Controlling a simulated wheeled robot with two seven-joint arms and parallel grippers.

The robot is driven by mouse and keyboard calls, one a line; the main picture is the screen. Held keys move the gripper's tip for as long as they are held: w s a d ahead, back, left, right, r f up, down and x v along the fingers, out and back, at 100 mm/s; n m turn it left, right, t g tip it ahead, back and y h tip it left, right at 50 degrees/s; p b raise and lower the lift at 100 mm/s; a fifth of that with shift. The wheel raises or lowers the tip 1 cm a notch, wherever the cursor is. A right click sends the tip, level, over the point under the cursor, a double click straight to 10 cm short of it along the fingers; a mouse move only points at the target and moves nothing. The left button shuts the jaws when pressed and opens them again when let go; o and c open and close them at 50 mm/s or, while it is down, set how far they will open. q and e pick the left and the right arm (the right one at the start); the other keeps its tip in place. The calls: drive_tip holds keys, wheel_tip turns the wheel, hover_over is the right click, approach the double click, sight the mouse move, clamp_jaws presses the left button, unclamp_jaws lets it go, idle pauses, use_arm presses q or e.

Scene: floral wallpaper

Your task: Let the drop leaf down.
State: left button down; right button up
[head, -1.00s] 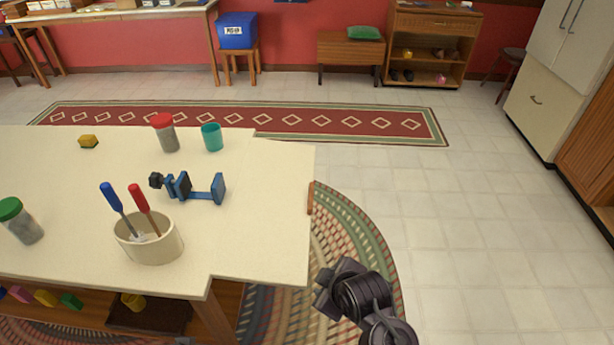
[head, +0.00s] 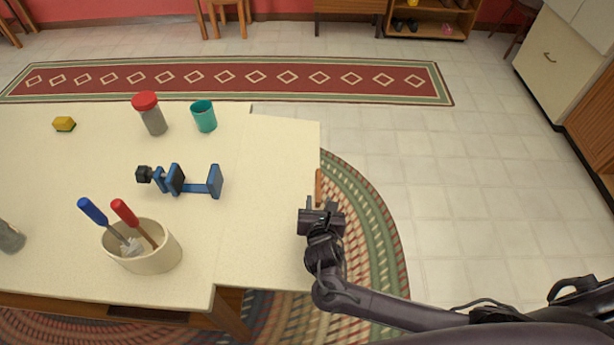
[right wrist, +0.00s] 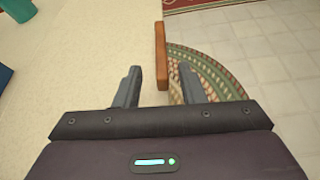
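The drop leaf (head: 265,215) is the cream right end of the table, level with the main top (head: 75,175) and divided from it by a seam. An orange-brown wooden piece (head: 318,187) sticks out at the leaf's right edge; it also shows in the right wrist view (right wrist: 188,76). My right gripper (head: 322,203) is at that edge, just on the near side of the wooden piece. Its fingers (right wrist: 160,90) are apart, one towards the leaf and one over the rug, with the wooden piece ahead between them. I cannot tell about contact. My left gripper is out of view.
The leaf is bare. Floor to the right is free.

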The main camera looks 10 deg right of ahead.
sight(319, 192)
drive_tip(key=shift+w+d, duration=0.2)
drive_tip(key=shift+w, duration=0.2)
drive_tip(key=x, duration=0.5)
drive_tip(key=shift+w+f+b, duration=0.2)
drive_tip(key=shift+b, duration=0.2)
clamp_jaws()
